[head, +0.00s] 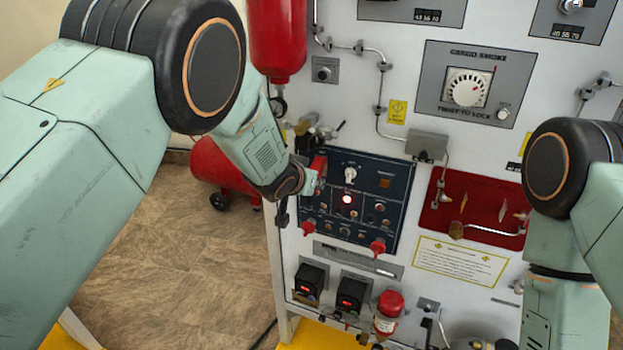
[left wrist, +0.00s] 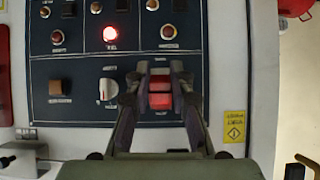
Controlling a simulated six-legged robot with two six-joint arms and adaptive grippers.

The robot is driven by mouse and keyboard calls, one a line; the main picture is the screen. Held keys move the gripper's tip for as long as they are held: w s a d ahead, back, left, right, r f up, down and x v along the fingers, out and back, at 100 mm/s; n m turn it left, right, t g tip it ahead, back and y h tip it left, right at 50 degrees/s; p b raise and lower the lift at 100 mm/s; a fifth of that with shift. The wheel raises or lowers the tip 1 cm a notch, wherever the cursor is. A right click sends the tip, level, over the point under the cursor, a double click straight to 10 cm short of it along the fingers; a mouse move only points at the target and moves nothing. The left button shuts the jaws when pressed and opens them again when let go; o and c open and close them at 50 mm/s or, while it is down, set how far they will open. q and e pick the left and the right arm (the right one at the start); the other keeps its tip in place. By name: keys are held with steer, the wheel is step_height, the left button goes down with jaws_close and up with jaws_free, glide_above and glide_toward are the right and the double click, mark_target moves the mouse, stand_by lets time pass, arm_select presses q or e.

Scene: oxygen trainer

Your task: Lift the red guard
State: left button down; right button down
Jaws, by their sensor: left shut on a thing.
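The red guard (head: 319,164) is at the upper left corner of the dark blue control panel (head: 385,215) in the head view. My left gripper (head: 312,182) is at that corner and partly hides the guard. In the left wrist view, which shows the panel upside down, the red guard (left wrist: 160,93) lies between the two fingers of my left gripper (left wrist: 159,80), which are shut on it. Whether the guard is raised or down, I cannot tell. My right arm shows at the right, but its gripper is outside the head view.
A white knob (head: 350,174) and a lit red lamp (head: 347,199) are on the panel. Valves and pipes (head: 318,130) stick out just above the guard. A red recess (head: 480,205) lies right of the panel. Red-capped fittings (head: 378,246) stand out below.

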arm_select(q)
steer(key=shift+w+r, duration=0.25)
steer(key=shift+r, duration=0.2)
steer(key=c, duration=1.5)
jaws_free()
steer(key=o, duration=0.3)
steer(key=shift+s+f, duration=0.1)
steer(key=shift+f, duration=0.25)
steer(key=shift+s, duration=0.1)
steer(key=v, duration=0.7)
steer(key=shift+s, duration=0.2)
steer(key=shift+w+r, duration=0.1)
